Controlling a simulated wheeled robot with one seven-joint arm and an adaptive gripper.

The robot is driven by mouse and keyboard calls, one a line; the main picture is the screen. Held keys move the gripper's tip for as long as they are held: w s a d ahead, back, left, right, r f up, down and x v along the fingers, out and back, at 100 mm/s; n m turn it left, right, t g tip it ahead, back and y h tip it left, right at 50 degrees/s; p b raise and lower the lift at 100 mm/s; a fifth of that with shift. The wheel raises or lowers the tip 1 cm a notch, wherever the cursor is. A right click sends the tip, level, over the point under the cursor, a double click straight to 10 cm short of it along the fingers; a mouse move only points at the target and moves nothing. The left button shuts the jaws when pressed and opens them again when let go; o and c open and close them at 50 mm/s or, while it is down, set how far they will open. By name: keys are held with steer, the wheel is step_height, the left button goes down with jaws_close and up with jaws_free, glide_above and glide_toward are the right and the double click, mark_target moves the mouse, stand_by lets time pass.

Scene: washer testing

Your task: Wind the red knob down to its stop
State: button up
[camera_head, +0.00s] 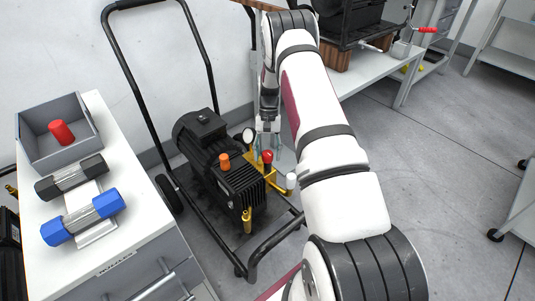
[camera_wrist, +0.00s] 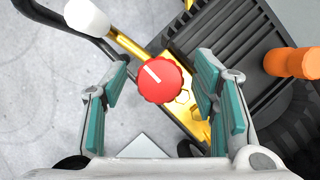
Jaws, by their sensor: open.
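The red knob (camera_head: 267,156) sits on the brass block (camera_head: 258,168) at the side of the black pump (camera_head: 212,152). In the wrist view the knob (camera_wrist: 159,80) is round with a notched rim and a white line pointing to the upper left. My gripper (camera_head: 267,150) is over the pump, fingers pointing down. In the wrist view my gripper (camera_wrist: 161,85) is open, with one teal-padded finger on each side of the knob. A gap shows between the knob and each finger. Whether the fingertips are level with the knob is hard to tell.
An orange cap (camera_head: 224,161) and a white knob (camera_head: 291,181) stand near the red one. The pump sits in a black tubular cart (camera_head: 250,262). A white cabinet (camera_head: 130,245) holds a grey bin (camera_head: 88,145) and dumbbell-like parts (camera_head: 82,217).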

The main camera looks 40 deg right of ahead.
steer(key=v, duration=1.1)
steer(key=shift+r, duration=0.3)
steer(key=shift+w+d, duration=0.1)
steer(key=shift+d, duration=0.05)
